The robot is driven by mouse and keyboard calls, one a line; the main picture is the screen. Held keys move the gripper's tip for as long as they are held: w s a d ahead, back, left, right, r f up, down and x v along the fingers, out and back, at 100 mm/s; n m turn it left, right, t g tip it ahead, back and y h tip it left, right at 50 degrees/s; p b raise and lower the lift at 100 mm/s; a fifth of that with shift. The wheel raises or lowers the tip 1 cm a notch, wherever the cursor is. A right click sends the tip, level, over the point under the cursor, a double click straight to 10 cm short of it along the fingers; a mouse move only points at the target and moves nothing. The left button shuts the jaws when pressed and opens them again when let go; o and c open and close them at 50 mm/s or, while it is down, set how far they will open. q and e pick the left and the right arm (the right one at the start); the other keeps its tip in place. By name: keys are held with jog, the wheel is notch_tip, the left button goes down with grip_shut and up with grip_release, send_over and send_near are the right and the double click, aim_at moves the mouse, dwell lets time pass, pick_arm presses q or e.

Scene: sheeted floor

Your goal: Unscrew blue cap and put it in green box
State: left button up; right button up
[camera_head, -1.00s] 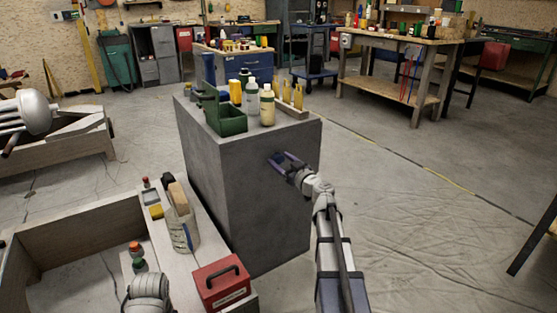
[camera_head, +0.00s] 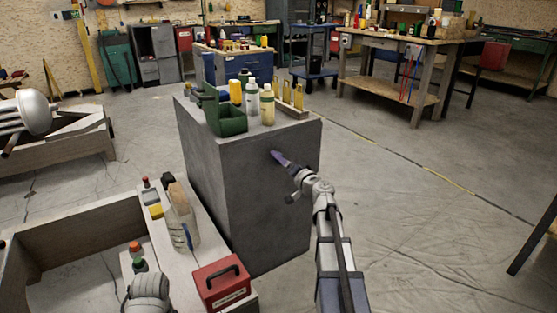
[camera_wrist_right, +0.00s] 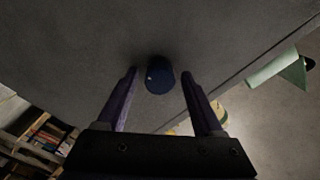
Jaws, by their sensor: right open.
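In the right wrist view the blue cap (camera_wrist_right: 160,75) is a dark blue round piece on a grey surface. It lies between the fingertips of my right gripper (camera_wrist_right: 160,73), which is open, with a gap on each side. In the head view my right gripper (camera_head: 279,157) is at the front side face of the grey block (camera_head: 215,185), its fingers seen nearly edge-on. The cap cannot be made out there. The green box (camera_head: 232,121) stands open on top of the block, toward its near left.
Beside the green box stand a white bottle (camera_head: 252,99), a cream bottle (camera_head: 267,106) and a wooden rack with yellow pieces (camera_head: 297,112). A red toolbox (camera_head: 222,285) sits on a wooden ledge at the lower left.

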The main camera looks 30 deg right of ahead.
jog(key=m, duration=0.8)
jog(key=shift+c, duration=0.2)
grip_shut()
dwell(0.7)
jog(key=n, duration=1.9)
jog(key=shift+n, duration=0.3)
